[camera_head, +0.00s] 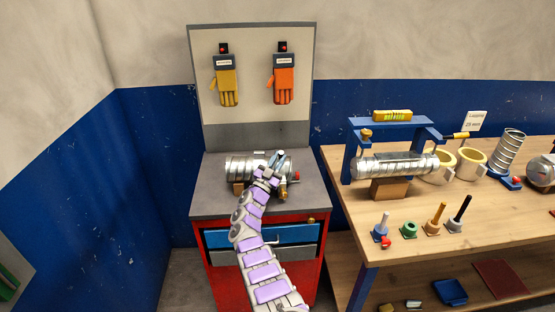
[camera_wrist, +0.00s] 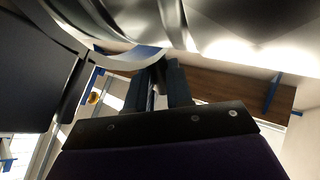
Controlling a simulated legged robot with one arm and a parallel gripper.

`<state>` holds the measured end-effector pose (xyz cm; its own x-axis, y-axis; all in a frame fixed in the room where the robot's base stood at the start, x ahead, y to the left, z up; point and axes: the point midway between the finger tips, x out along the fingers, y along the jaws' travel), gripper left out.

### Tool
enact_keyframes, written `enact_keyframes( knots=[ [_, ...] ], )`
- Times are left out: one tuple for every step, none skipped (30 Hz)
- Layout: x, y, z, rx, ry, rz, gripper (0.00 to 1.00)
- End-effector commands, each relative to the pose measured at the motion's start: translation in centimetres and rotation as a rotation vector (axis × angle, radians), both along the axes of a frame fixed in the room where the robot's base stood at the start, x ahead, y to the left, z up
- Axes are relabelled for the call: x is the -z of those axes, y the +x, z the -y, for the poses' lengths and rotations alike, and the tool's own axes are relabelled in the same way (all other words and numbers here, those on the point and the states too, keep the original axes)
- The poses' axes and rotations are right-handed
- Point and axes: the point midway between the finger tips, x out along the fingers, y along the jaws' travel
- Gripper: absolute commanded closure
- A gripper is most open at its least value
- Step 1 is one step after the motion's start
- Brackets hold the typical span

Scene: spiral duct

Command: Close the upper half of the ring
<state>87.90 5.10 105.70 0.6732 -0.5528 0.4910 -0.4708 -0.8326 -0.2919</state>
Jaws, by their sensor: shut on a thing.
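A shiny spiral duct (camera_head: 243,168) lies across the grey top of the red cabinet, on a small brown block. My gripper (camera_head: 275,165) is at the duct's right end and hides part of it. A ring with brass and red parts (camera_head: 284,188) shows around that end, partly hidden by my gripper. In the wrist view my gripper (camera_wrist: 160,82) is shut on the edge of a thin curved metal band (camera_wrist: 125,60), which looks like the ring's upper half. The shiny duct surface (camera_wrist: 235,25) fills the top of that view. How far the ring halves are apart cannot be told.
A back panel with yellow (camera_head: 227,86) and orange gloves (camera_head: 284,86) stands behind the cabinet. A wooden bench (camera_head: 480,240) on the right holds another duct (camera_head: 395,166) under a blue frame, several ring parts and pegs. The blue drawer (camera_head: 265,235) is below the cabinet top.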

Motion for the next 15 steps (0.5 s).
enact_keyframes(
  knots=[
    [0.73,0.01,-0.27,-0.005,0.003,-0.01,1.0],
    [0.76,0.01,-0.27,-0.005,0.003,-0.01,1.0],
    [0.78,0.01,-0.28,-0.005,0.003,-0.01,1.0],
    [0.81,0.01,-0.28,-0.005,0.003,-0.01,1.0],
    [0.83,0.0,-0.28,-0.005,0.003,-0.01,1.0],
    [0.85,0.0,-0.27,-0.005,0.003,-0.011,1.0],
    [0.87,0.0,-0.28,-0.005,0.003,-0.011,1.0],
    [0.89,0.0,-0.28,-0.004,0.003,-0.011,1.0],
    [0.91,0.0,-0.27,-0.004,0.003,-0.011,1.0],
    [0.93,-0.01,-0.28,-0.004,0.004,-0.012,1.0],
    [0.95,0.0,-0.27,-0.004,0.004,-0.012,0.79],
    [0.96,-0.01,-0.28,-0.004,0.004,-0.012,0.75],
    [0.92,-0.01,-0.27,-0.004,0.003,-0.011,0.72],
    [0.85,-0.01,-0.24,-0.004,0.003,-0.01,0.69],
    [0.77,-0.03,-0.22,-0.003,0.003,-0.009,0.65]
  ],
)
